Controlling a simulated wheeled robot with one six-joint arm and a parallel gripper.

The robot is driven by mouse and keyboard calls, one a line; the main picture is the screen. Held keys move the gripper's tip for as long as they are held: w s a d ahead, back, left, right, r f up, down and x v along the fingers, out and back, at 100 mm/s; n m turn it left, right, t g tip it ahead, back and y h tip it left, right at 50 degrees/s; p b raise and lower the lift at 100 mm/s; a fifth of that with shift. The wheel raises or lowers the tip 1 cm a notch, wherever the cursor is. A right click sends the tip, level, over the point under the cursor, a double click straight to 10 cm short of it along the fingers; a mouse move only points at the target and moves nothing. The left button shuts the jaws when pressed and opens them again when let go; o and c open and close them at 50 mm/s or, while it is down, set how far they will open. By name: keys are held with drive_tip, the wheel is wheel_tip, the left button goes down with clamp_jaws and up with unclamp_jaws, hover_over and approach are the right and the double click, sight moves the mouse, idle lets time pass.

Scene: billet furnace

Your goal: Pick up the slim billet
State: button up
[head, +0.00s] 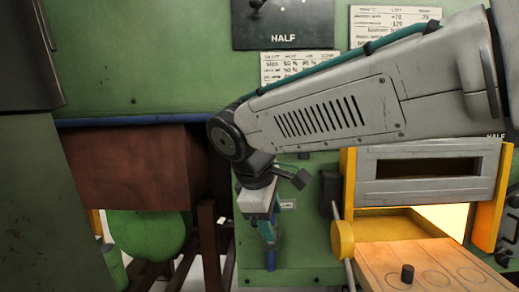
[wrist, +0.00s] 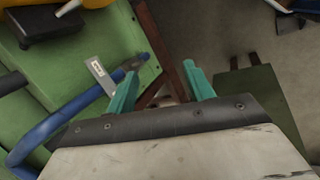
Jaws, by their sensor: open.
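No billet is clearly visible in the wrist view.
The furnace has a raised grey door (head: 428,172) in a yellow frame, with a bright glow under it. A yellow round knob (head: 342,239) sits at its left. A brown box (head: 130,168) and a blue pipe (wrist: 55,125) are near my arm.

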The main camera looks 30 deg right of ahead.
drive_tip(key=w+d+r+n+t+h, duration=0.1)
drive_tip(key=w+d+r+n+h, duration=0.1)
drive_tip(key=w, duration=0.7)
drive_tip(key=w+d+r+n+h, duration=0.3)
drive_tip(key=w+d+r+n, duration=0.2)
drive_tip(key=w, duration=0.5)
drive_tip(key=w+d+r+n+t+h, duration=0.1)
drive_tip(key=w+d+r+n+h, duration=0.2)
drive_tip(key=w+n, duration=0.4)
drive_tip(key=shift+w+d+r+t, duration=0.1)
drive_tip(key=shift+w+d+r, duration=0.15)
drive_tip(key=shift+w, duration=0.3)
drive_tip(key=shift+w+d+r+t, duration=0.1)
drive_tip(key=shift+w+d+r, duration=0.1)
drive_tip(key=shift+w, duration=0.3)
drive_tip(key=shift+w+d+r+t, duration=0.1)
drive_tip(key=shift+w+d+r, duration=0.15)
drive_tip(key=shift+w, duration=0.3)
drive_tip(key=x, duration=0.5)
drive_tip(key=shift+w, duration=0.2)
clamp_jaws()
